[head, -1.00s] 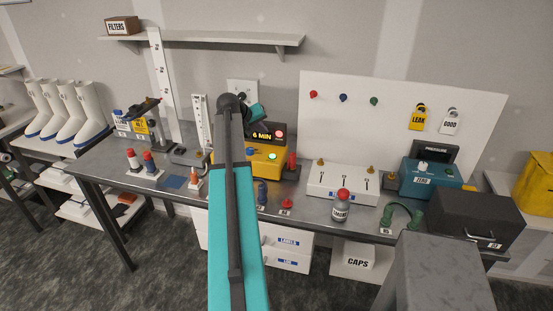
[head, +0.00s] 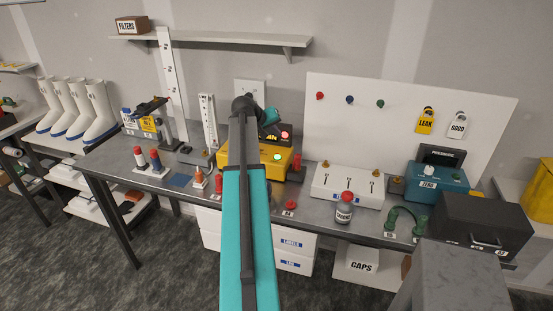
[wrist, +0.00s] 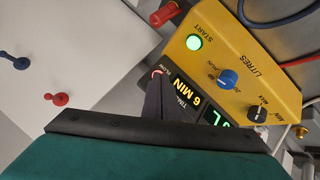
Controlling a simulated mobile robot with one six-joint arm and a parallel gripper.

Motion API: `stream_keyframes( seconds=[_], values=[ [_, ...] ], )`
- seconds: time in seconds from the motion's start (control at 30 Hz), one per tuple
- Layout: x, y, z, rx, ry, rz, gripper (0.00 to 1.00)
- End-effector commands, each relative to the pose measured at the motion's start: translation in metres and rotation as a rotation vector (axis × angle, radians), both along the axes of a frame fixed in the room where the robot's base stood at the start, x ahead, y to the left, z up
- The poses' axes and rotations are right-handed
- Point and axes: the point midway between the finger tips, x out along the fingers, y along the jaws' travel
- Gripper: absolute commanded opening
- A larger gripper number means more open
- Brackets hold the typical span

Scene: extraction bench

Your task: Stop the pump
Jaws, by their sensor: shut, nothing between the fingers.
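The yellow pump box (head: 284,167) stands on the bench behind my arm, with a lit green button (head: 277,157) on it. In the wrist view the yellow box (wrist: 262,66) carries the glowing green START button (wrist: 194,43), a blue knob (wrist: 228,78) and a black knob (wrist: 257,112). A dark timer display (wrist: 186,92) reads 6 MIN, with a red button (wrist: 157,73) at its edge; this button shows red in the head view (head: 285,134). My gripper (head: 269,117) is shut and empty in front of the display, partly covering it.
A white valve box (head: 347,187), a grey red-capped bottle (head: 344,210) and a teal gauge box (head: 437,180) stand to the right. A white pegboard (head: 400,92) rises behind.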

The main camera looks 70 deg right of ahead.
Motion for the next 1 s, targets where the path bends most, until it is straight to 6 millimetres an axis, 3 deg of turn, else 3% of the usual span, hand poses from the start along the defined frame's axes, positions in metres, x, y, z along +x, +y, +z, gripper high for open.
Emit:
stream_keyframes(
  seconds=[0.6, 1.0],
  values=[
    [0.001, 0.001, -0.062, 0.0, 0.001, 0.001, 0.0],
    [0.002, 0.001, -0.076, 0.0, 0.0, 0.002, 0.0]
  ],
)
